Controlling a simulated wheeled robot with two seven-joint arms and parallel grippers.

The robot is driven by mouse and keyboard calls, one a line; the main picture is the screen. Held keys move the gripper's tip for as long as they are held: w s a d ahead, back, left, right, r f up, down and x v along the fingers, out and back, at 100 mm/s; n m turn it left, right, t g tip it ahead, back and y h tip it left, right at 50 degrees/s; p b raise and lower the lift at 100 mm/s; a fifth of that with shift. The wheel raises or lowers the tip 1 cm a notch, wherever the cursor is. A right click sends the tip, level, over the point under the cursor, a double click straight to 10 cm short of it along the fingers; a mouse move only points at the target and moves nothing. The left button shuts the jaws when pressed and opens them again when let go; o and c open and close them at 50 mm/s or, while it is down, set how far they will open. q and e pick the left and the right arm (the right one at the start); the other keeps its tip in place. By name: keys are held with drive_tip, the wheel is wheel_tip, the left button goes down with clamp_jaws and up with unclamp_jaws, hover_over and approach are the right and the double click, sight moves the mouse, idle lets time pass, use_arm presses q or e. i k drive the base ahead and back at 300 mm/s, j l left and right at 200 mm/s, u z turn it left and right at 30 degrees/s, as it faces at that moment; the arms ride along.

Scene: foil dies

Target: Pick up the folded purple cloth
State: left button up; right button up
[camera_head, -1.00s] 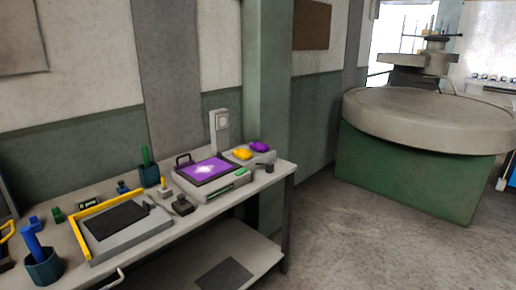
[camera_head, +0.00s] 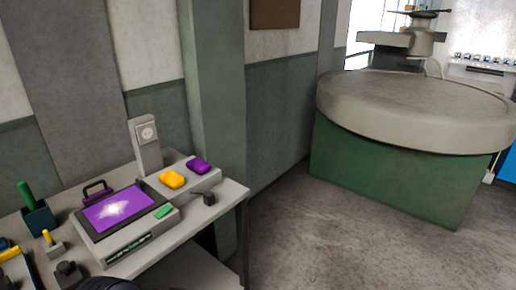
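A small folded purple cloth (camera_head: 199,166) lies on a low grey block at the right end of the workbench. A yellow folded cloth (camera_head: 172,180) lies on the same block, just left of it. Neither of my grippers shows in the head view. A dark rounded shape at the bottom edge may be part of me, but I cannot tell.
A device with a purple lit panel (camera_head: 118,208) stands left of the cloths. A grey upright post (camera_head: 146,148) stands behind them. A green item (camera_head: 164,211) and a small dark object (camera_head: 208,198) are in front. A large round table (camera_head: 415,105) stands to the right, with open floor before it.

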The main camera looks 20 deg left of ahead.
sight(199, 166)
drive_tip(key=i+l, duration=0.1)
drive_tip(key=i, duration=1.15)
drive_tip(key=i+l+u, duration=0.1)
drive_tip(key=i+u, duration=0.25)
drive_tip(key=i+l+u, duration=0.1)
drive_tip(key=u, duration=0.25)
drive_tip(key=i+l+u, duration=0.3)
drive_tip(key=i+u, duration=0.1)
drive_tip(key=u, duration=0.35)
drive_tip(key=i+l+u, duration=0.1)
drive_tip(key=u, duration=0.35)
drive_tip(key=l+u, duration=0.1)
drive_tip(key=u, duration=0.35)
drive_tip(key=i+l+u, duration=0.1)
drive_tip(key=u, duration=0.35)
drive_tip(key=l+u, duration=0.25)
drive_tip(key=u, duration=0.2)
drive_tip(key=l+u, duration=0.15)
drive_tip(key=u, duration=0.3)
drive_tip(key=l+u, duration=0.4)
drive_tip(key=i+l+u, duration=0.1)
drive_tip(key=u, duration=0.3)
drive_tip(key=l+u, duration=0.35)
